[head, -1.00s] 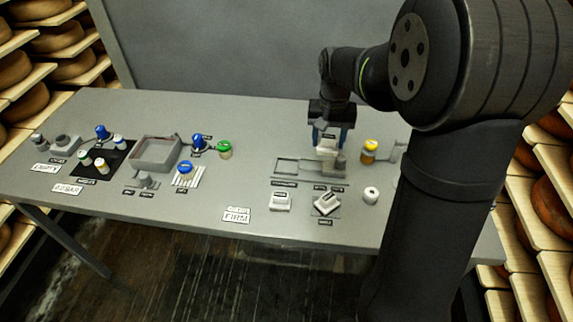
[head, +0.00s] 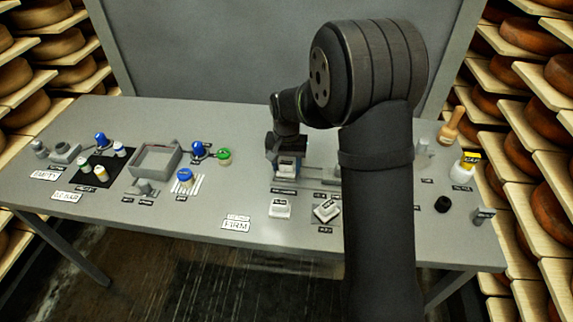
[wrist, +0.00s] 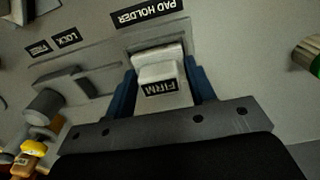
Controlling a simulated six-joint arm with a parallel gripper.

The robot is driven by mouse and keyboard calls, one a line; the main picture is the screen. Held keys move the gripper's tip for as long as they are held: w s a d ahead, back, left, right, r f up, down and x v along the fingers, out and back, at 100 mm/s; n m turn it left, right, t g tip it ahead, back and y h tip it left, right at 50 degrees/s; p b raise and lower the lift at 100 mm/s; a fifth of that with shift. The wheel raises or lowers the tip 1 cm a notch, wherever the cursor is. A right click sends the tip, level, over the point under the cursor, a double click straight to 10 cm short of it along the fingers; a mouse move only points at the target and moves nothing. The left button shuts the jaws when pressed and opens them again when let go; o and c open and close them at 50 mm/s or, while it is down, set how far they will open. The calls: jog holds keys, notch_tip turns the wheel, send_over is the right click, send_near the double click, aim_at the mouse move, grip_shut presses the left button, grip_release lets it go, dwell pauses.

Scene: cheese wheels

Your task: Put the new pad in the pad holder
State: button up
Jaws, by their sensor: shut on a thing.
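My gripper (head: 287,167) is shut on a white pad with a dark label reading FIRM. In the wrist view the pad (wrist: 160,74) is between the blue fingers of my gripper (wrist: 163,90). The gripper is over the grey pad holder (head: 300,181), at the holder's left part. The label PAD HOLDER (wrist: 150,17) lies just beyond the pad in the wrist view. The pad and fingers hide much of the holder, and I cannot tell whether the pad touches it. A grey knob (wrist: 43,103) stands beside the holder near the labels LOCK and FREE.
Two other white blocks (head: 280,208) (head: 326,210) lie at the table's front, near a FIRM card (head: 236,223). A grey tray (head: 155,160) and blue-topped items stand left. A yellow-capped bottle (head: 466,165) stands right. My arm hides part of the table.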

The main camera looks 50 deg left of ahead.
aim_at(286, 163)
jog(key=shift+f, duration=0.35)
jog(key=shift+d+f, duration=0.15)
jog(key=shift+f, duration=0.35)
jog(key=o, duration=0.9)
jog(key=shift+s, duration=0.1)
jog(key=shift+o, duration=0.4)
jog(key=shift+r, duration=0.3)
notch_tip(286, 163, up, 13)
jog(key=shift+f, duration=0.1)
notch_tip(286, 163, down, 13)
jog(key=shift+f, duration=0.1)
jog(key=shift+r, duration=0.45)
